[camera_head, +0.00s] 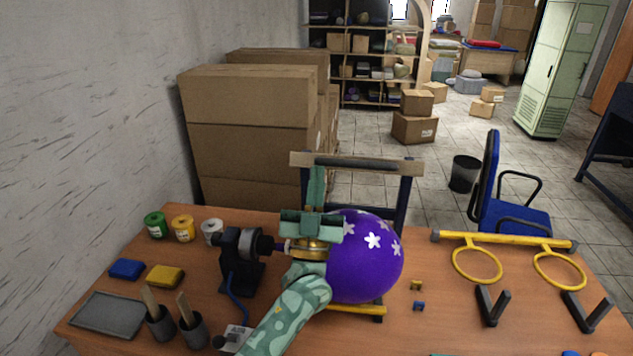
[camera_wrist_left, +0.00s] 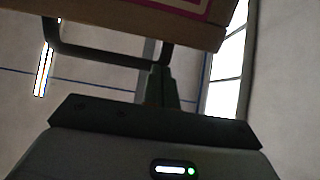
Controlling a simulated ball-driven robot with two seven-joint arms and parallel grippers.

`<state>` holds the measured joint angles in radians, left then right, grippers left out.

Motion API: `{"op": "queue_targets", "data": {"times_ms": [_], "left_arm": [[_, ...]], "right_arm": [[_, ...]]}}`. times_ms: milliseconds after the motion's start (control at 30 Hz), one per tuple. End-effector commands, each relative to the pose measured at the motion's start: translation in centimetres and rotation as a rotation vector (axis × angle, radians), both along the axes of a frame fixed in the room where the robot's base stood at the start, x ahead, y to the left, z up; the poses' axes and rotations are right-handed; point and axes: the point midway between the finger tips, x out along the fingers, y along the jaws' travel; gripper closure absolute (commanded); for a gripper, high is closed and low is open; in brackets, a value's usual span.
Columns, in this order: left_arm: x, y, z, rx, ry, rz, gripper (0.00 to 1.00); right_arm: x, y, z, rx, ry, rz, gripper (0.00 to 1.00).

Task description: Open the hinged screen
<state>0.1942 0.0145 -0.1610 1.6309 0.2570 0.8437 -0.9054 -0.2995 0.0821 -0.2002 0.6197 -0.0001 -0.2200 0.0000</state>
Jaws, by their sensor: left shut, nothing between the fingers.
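The hinged screen (camera_head: 355,163) stands upright behind the purple balloon (camera_head: 365,262), its pale wooden edge on top and dark side posts below. In the left wrist view a wooden edge with a pink border (camera_wrist_left: 190,8) crosses the top, with a dark looped handle (camera_wrist_left: 100,56) under it. My left gripper (camera_head: 317,172) is shut and empty, pointing up in front of the screen's left part. In the wrist view its fingertips (camera_wrist_left: 156,72) overlap the handle's right end; I cannot tell if they touch. The balloon, with white flowers, sits right of my forearm.
A black motor unit (camera_head: 240,258) stands left of the balloon. Paint jars (camera_head: 183,228), sponges (camera_head: 166,276), a grey tray (camera_head: 108,314) and brush cups (camera_head: 193,329) fill the left side. A yellow rack with rings (camera_head: 503,240) and black brackets (camera_head: 491,305) are at right.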

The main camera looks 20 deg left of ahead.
Motion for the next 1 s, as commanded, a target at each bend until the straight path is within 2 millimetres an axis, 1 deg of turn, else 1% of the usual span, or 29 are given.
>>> {"op": "queue_targets", "data": {"times_ms": [33,100,233,300,500,600,700,833,1000], "left_arm": [[0.3,0.1,1.8,-0.006,0.011,0.001,1.00],[0.8,0.2,3.1,-0.013,0.038,0.001,1.00],[2.0,0.6,5.6,-0.027,0.080,0.001,1.00],[3.1,0.9,7.4,-0.028,0.088,0.001,1.00],[6.7,1.9,11.6,-0.029,0.087,0.001,1.00],[8.5,2.4,13.4,-0.028,0.088,0.001,1.00],[10.0,2.8,14.7,-0.027,0.089,0.000,1.00],[10.9,3.1,15.6,-0.027,0.090,0.000,1.00],[11.1,3.2,15.8,-0.029,0.092,-0.001,1.00]], "right_arm": [[0.1,0.0,2.0,0.000,-0.003,0.000,0.64],[0.2,0.0,3.8,0.000,-0.004,0.000,0.64],[0.3,0.0,6.8,0.000,-0.006,0.000,0.64],[0.3,0.0,8.0,0.000,-0.007,-0.001,0.64],[0.3,0.1,9.5,0.002,-0.008,-0.001,0.64],[0.3,0.2,9.8,0.003,-0.008,-0.002,0.64],[0.3,0.3,9.8,0.004,-0.008,-0.002,0.64],[0.3,0.3,9.8,0.004,-0.008,-0.002,0.64],[0.3,0.3,9.8,0.004,-0.008,-0.002,0.64]]}}
